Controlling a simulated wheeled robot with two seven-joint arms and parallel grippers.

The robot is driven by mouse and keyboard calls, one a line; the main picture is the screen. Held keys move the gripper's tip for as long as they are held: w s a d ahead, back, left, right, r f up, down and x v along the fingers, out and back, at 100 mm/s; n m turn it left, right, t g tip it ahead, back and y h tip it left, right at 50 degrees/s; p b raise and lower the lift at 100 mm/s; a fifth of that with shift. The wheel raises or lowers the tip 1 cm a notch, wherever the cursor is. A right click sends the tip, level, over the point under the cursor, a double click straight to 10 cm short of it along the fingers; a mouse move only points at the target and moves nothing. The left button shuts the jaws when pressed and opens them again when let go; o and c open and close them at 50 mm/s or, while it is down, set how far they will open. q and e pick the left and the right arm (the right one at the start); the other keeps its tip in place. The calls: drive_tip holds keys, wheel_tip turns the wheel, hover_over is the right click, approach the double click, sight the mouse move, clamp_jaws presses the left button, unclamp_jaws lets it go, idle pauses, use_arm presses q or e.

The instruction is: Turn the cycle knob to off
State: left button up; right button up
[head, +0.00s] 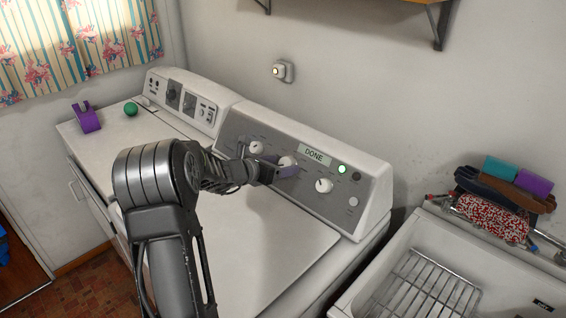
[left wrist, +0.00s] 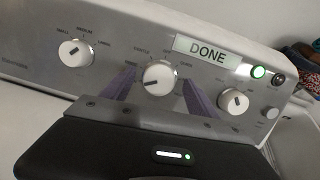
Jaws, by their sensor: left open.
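The grey control panel (head: 235,135) of the white machine carries three white knobs in a row. The middle knob (left wrist: 159,77) is round with a dark pointer mark toward its lower left; in the head view this knob (head: 287,161) is partly covered by my gripper. My left gripper (head: 286,169) is open at the panel. In the left wrist view its purple fingers (left wrist: 158,86) stand on either side of the middle knob; contact cannot be told. My right gripper is not in view.
The left knob (left wrist: 75,53) and right knob (left wrist: 233,101) flank the middle one. A display reads DONE (head: 314,155), beside a lit green button (head: 342,169). A second white machine (head: 190,100) stands at left; a sink with a rack (head: 425,285) is at right.

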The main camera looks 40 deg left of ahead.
use_arm(q)
drive_tip(key=shift+w+f, duration=0.25)
drive_tip(key=shift+w, duration=0.4)
drive_tip(key=c, duration=1.4)
